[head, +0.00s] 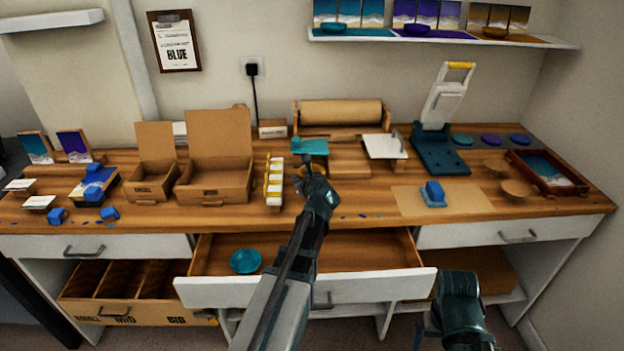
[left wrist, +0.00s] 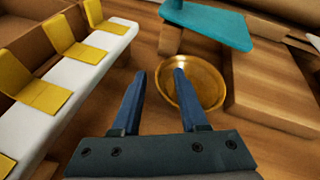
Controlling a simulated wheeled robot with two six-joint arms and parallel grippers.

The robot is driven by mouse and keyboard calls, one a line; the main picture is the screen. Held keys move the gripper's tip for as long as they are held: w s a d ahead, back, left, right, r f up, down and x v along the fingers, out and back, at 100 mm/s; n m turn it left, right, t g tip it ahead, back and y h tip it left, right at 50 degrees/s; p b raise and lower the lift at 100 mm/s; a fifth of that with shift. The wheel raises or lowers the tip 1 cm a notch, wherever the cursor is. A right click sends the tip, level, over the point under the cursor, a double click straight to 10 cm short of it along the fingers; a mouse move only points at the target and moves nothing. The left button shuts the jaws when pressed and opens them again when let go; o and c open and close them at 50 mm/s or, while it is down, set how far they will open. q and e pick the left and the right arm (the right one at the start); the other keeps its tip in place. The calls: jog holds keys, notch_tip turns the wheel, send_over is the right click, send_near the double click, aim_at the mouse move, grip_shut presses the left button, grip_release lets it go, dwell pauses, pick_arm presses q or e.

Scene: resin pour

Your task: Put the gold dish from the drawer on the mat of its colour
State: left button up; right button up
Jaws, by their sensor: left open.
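The gold dish (left wrist: 205,82) lies on the wooden worktop, beside a wooden block. In the head view it is mostly hidden behind my left gripper (head: 312,170). In the left wrist view my left gripper (left wrist: 155,85) is open, with its right fingertip over the dish's left side and its left finger outside the rim. The drawer (head: 350,258) is open and holds a teal dish (head: 245,261). A gold-brown mat (head: 538,41) shows on the wall shelf, with a brown-gold dish (head: 495,33) on it. My right gripper (head: 460,300) is low at right, fingers unclear.
A teal flat piece (left wrist: 207,22) rests above the block behind the dish. A white rack with yellow cards (left wrist: 75,65) stands close left. Cardboard boxes (head: 215,180) are further left. The shelf (head: 440,41) also has teal and purple mats with dishes.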

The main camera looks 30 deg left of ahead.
pick_arm(q)
jog(key=shift+c, duration=0.3)
grip_shut()
jog(key=shift+s, duration=0.1)
jog(key=shift+d+r, duration=0.1)
jog(key=shift+r, duration=0.05)
pick_arm(e)
jog(key=shift+r, duration=0.15)
